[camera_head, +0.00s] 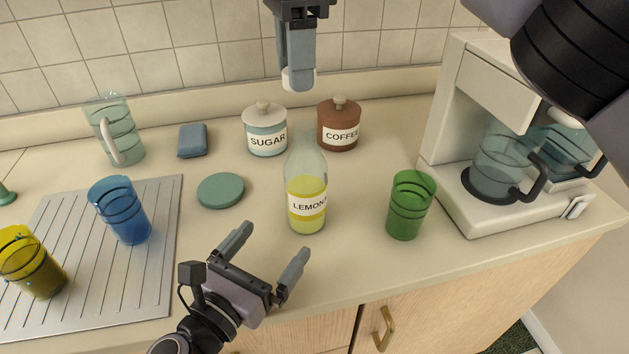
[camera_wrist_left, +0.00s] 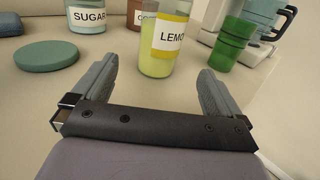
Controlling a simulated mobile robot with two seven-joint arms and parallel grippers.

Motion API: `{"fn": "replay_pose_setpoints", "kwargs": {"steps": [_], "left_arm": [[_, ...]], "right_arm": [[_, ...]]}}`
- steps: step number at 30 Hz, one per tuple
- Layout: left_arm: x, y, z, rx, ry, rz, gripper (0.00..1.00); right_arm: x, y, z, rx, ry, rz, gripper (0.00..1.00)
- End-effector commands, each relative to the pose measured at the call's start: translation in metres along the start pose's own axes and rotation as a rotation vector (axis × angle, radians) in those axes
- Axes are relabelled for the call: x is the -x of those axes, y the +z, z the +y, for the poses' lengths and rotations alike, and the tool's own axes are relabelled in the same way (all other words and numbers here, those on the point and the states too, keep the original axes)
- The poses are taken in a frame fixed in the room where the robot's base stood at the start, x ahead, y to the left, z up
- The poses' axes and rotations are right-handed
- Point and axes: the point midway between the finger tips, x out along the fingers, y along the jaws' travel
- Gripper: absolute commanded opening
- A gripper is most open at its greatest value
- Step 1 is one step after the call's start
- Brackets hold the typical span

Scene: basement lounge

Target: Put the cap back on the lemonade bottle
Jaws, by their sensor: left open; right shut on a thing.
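The lemonade bottle (camera_head: 307,188) stands upright on the counter, clear with yellow liquid and a white label; its top shows no cap. It also shows in the left wrist view (camera_wrist_left: 157,62), ahead of my left gripper, its top cut off. My left gripper (camera_head: 273,244) is open and empty, in front of the bottle and low over the counter's front edge; its fingers (camera_wrist_left: 152,80) point toward the bottle without touching it. My right gripper (camera_head: 297,82) is above and behind the bottle in the picture, shut on a small white thing, probably the cap (camera_head: 299,80).
Sugar (camera_head: 266,133) and coffee (camera_head: 338,128) jars stand behind the bottle. A green cup (camera_head: 410,206) and coffee maker (camera_head: 480,130) are to the right. A green disc (camera_head: 221,190), blue cup (camera_head: 121,211), yellow cup (camera_head: 31,262) and drainboard (camera_head: 85,290) are left.

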Motion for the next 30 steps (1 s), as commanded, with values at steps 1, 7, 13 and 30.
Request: {"fn": "replay_pose_setpoints", "kwargs": {"steps": [1, 7, 13, 30], "left_arm": [[0.000, 0.000, 0.000, -0.001, 0.000, 0.000, 1.00], [0.000, 0.000, 0.000, -0.002, 0.000, 0.000, 1.00], [0.000, 0.000, 0.000, -0.002, 0.000, 0.000, 1.00], [-0.047, 0.001, 0.000, -0.002, 0.001, -0.003, 1.00]], "right_arm": [[0.000, 0.000, 0.000, 0.000, 0.000, 0.000, 0.16], [0.000, 0.001, 0.000, 0.000, -0.001, 0.000, 0.16], [0.000, 0.000, 0.000, 0.000, -0.001, 0.000, 0.16], [0.000, 0.000, 0.000, 0.000, 0.000, 0.000, 0.16]]}}
